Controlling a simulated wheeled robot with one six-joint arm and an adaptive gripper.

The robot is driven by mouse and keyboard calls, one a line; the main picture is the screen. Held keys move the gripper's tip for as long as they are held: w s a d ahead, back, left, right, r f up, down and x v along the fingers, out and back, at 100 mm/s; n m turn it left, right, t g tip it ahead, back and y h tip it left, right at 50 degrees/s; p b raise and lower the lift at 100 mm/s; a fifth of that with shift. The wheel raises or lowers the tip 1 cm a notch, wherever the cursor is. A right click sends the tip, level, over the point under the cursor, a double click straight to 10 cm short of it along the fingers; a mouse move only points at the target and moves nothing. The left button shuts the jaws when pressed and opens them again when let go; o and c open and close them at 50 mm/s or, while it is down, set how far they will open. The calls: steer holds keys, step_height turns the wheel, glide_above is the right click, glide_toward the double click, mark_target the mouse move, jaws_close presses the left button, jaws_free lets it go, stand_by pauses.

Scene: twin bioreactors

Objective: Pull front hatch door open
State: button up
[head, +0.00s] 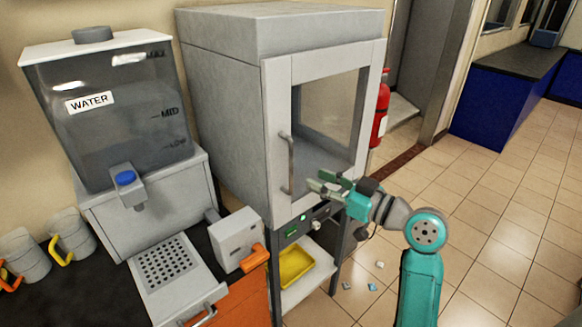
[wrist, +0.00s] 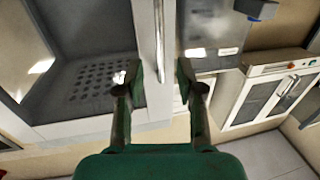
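The front hatch door (head: 277,120) is a light frame around a glass pane on the grey cabinet (head: 220,95); it looks shut. Its upright metal handle (head: 287,165) is on the door's left side. My gripper (head: 318,183) is open in front of the lower door, a little right of the handle in the head view. In the wrist view, my open gripper (wrist: 159,72) has one green finger on each side of the handle (wrist: 159,35), with gaps between. I cannot tell how far the handle stands from the fingertips in depth.
A water dispenser (head: 120,120) and a drip tray (head: 165,262) stand on the left counter. A grey box with an orange lever (head: 253,258) is below the cabinet's left side. A yellow tray (head: 296,266) sits underneath. Tiled floor (head: 480,220) on the right is mostly clear.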

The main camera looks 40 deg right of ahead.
glide_above(291, 191)
steer(key=shift+w+d, duration=0.2)
steer(key=shift+w, duration=0.05)
jaws_close()
